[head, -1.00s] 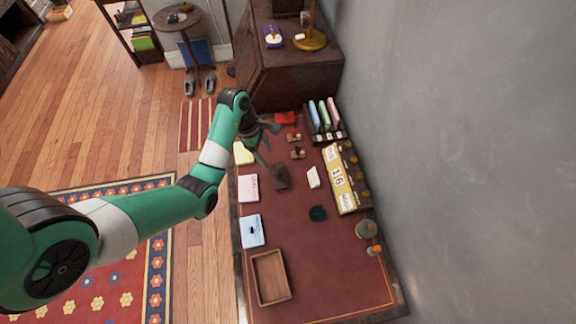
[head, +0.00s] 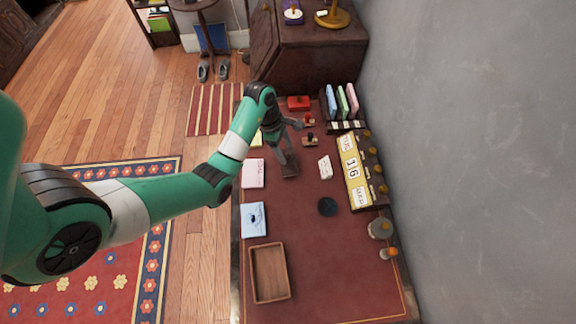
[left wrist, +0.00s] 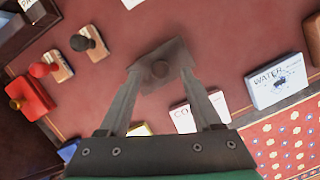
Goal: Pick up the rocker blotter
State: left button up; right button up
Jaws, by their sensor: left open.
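The rocker blotter (head: 290,172), a small dark block, lies on the red desk top (head: 315,260). In the left wrist view the blotter (left wrist: 174,52) has a round knob on top, which appears between my fingertips. My left gripper (head: 284,157) is open over the blotter and partly hides it in the head view. In the left wrist view my left gripper (left wrist: 160,78) has a finger on each side of the knob; I cannot tell whether they touch it. My right gripper is out of view.
Stamps (head: 309,139) and a red box (head: 299,102) stand beyond the blotter.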

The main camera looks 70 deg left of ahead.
aim_at(288, 161)
pick_arm(q)
jog(key=shift+x, duration=1.25)
jog(key=shift+r, duration=0.1)
grip_shut()
